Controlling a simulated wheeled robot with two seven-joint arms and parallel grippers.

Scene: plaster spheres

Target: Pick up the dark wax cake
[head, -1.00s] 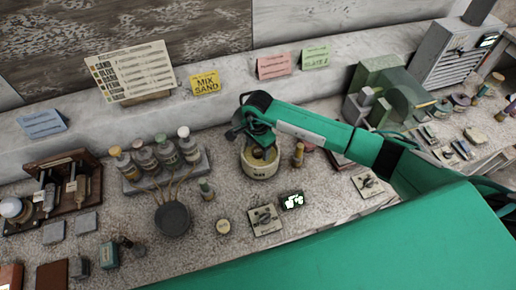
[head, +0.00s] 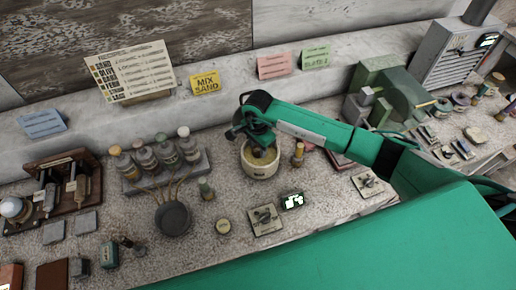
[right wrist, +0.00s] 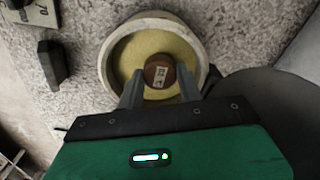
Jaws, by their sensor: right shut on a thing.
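The dark wax cake (right wrist: 158,72) is a small brown round piece with a pale label, seen in the right wrist view. My right gripper (right wrist: 159,90) is shut on it, with one finger on each side. The cake is over the yellow filling of a round pale pot (right wrist: 111,45); I cannot tell whether it touches the filling. In the head view my right gripper (head: 262,147) points down into the mouth of the pot (head: 260,172) and mostly hides the cake. My left gripper is not in view.
A small amber bottle (head: 298,155) stands just right of the pot. Several bottles stand in a rack (head: 135,186) to the left, near a dark round bowl (head: 173,218). A green machine (head: 400,95) stands at the back right.

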